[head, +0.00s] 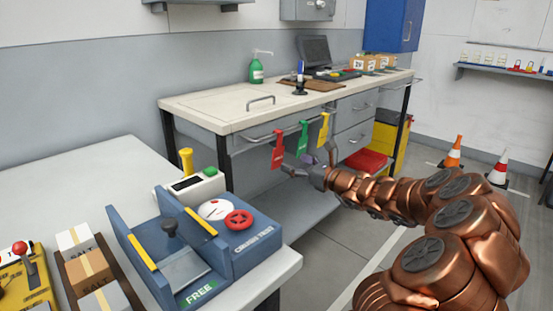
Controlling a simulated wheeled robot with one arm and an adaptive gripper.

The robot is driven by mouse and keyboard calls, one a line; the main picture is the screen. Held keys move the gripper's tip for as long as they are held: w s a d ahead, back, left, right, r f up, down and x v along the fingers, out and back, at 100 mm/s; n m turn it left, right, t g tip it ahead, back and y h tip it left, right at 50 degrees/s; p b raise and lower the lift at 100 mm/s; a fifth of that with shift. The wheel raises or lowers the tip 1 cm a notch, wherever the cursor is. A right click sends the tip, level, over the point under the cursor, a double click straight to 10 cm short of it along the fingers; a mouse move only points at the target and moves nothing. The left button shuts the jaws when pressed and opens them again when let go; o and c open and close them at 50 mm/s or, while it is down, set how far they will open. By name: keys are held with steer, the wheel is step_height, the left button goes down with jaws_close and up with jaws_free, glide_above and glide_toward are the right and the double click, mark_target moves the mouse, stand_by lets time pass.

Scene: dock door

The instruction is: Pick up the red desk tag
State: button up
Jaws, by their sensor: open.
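The red desk tag (278,151) hangs from the rail along the front edge of the white-topped desk (225,116). It is the leftmost of three tags, with a green tag (302,138) and a yellow tag (323,131) to its right. My gripper (296,167) is open, in front of the desk and just right of the red tag's lower end. It lies below the green tag. The gripper is small here, and I cannot tell whether a finger touches the red tag.
A nearer table (110,165) at left carries a blue fixture (262,236) marked FREE and boxes marked SALT (88,262). A green bottle (257,70) and a laptop (314,50) stand on the desk. Traffic cones (498,168) stand on the floor at right.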

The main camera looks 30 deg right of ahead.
mark_target(279, 157)
steer(key=shift+a+b+x, duration=0.2)
steer(key=shift+b+x, duration=0.55)
steer(key=shift+x, duration=3.05)
steer(key=shift+f, duration=0.15)
steer(key=c, duration=0.9)
steer(key=shift+s, duration=0.1)
